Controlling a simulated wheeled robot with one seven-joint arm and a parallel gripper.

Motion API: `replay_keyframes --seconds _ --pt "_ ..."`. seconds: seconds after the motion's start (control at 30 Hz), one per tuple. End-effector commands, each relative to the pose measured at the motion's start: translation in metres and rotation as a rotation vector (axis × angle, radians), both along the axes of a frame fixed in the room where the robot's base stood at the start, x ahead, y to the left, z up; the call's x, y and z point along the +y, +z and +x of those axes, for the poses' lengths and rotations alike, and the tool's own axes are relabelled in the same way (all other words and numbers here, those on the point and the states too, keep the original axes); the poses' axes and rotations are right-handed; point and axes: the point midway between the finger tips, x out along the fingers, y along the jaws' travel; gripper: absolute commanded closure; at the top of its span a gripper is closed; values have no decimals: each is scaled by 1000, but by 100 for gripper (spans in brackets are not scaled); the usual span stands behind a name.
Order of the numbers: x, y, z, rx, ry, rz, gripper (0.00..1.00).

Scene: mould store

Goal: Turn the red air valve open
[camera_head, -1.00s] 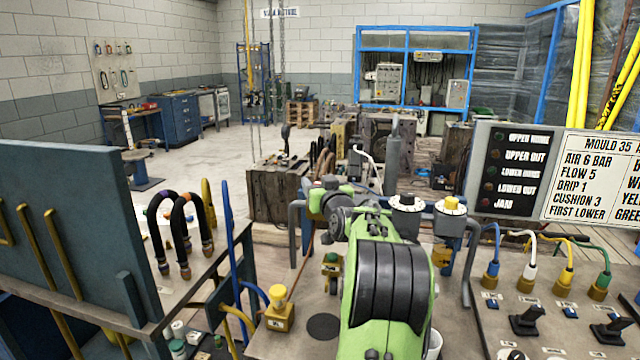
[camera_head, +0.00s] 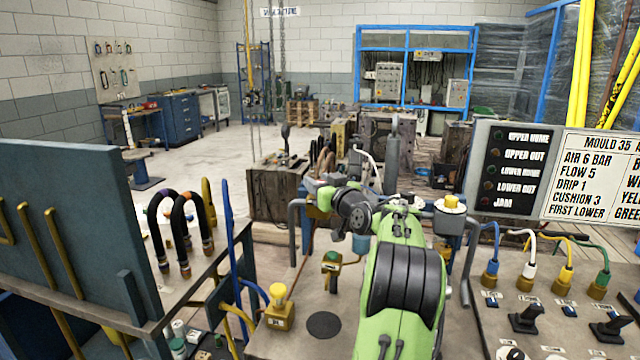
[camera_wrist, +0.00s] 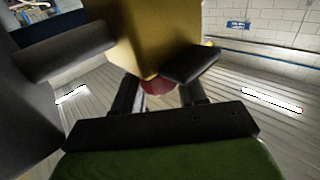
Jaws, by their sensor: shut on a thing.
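In the wrist view the red valve part (camera_wrist: 158,87) shows as a small dark red patch below a brass-coloured block (camera_wrist: 155,35). My gripper (camera_wrist: 161,94) has its two dark fingers on either side of this red part and is shut on it. Most of the red part is hidden by the fingers and the block, so I cannot tell how far it is turned. In the head view my green arm covers much of the air line fittings, and the fingertips and red part cannot be made out there.
A yellow-topped fitting (camera_head: 451,204) stands close right of my arm. Coloured hoses and black levers (camera_head: 527,318) fill the right bench. A blue-grey panel (camera_head: 70,225) stands at the left.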

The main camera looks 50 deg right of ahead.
Motion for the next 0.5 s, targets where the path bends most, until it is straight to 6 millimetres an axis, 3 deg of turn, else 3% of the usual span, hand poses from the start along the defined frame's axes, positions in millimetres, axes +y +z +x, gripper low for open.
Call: replay_keyframes --seconds 0.4,0.43,0.5 --pt "1 1 -1 1 54 -4 89" --pt "1 1 -1 1 54 -4 56" --pt "1 1 -1 1 54 -4 45"
